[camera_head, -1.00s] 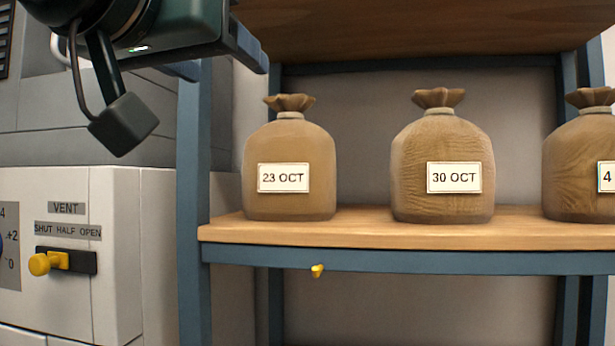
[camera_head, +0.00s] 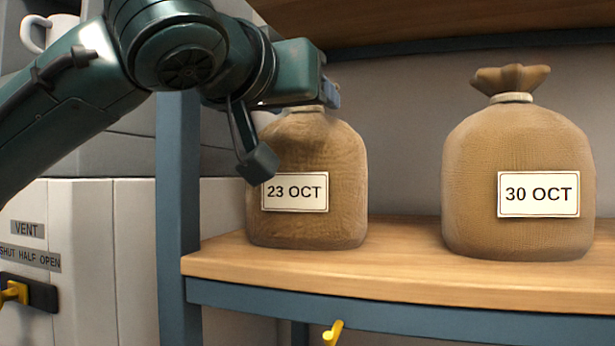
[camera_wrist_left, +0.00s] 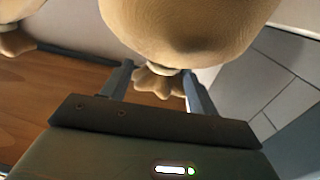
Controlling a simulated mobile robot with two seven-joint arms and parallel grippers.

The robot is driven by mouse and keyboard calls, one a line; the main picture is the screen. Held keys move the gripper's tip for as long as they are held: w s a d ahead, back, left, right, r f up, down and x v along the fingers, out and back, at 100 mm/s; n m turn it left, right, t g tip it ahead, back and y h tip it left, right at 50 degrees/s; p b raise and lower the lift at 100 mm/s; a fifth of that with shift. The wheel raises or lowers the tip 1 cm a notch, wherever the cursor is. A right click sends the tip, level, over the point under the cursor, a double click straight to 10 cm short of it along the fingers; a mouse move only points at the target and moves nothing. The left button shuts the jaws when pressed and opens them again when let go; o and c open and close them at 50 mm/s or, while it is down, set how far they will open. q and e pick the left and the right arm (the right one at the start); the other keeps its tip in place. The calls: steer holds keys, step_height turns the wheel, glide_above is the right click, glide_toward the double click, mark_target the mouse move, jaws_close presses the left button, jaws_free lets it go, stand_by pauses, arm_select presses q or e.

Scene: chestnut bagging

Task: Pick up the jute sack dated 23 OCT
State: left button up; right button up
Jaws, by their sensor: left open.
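The jute sack dated 23 OCT (camera_head: 318,160) stands upright on the wooden shelf, its white label facing me. My left gripper (camera_head: 328,94) is at its top and hides the tied tuft in the head view. In the left wrist view, which looks upside down, the sack's body (camera_wrist_left: 190,25) fills the top. Its tied neck and tuft (camera_wrist_left: 158,82) lie between the two open fingers of my left gripper (camera_wrist_left: 158,88), with gaps on both sides. My right gripper is not in view.
The 30 OCT sack (camera_head: 518,150) stands to the right on the same shelf (camera_head: 400,270), with a clear gap between. A blue post (camera_head: 177,200) is close on the left. A wooden board (camera_head: 400,20) lies overhead. A yellow hook (camera_head: 333,333) is below the shelf edge.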

arm_select(q)
steer(key=x, duration=0.2)
steer(key=p+x, duration=0.2)
steer(key=x, duration=0.1)
steer(key=shift+w+f, duration=0.25)
steer(key=shift+w, duration=0.15)
steer(key=shift+a, duration=0.1)
steer(key=shift+c, duration=0.2)
jaws_close()
stand_by(0.7)
steer(key=shift+r, duration=0.25)
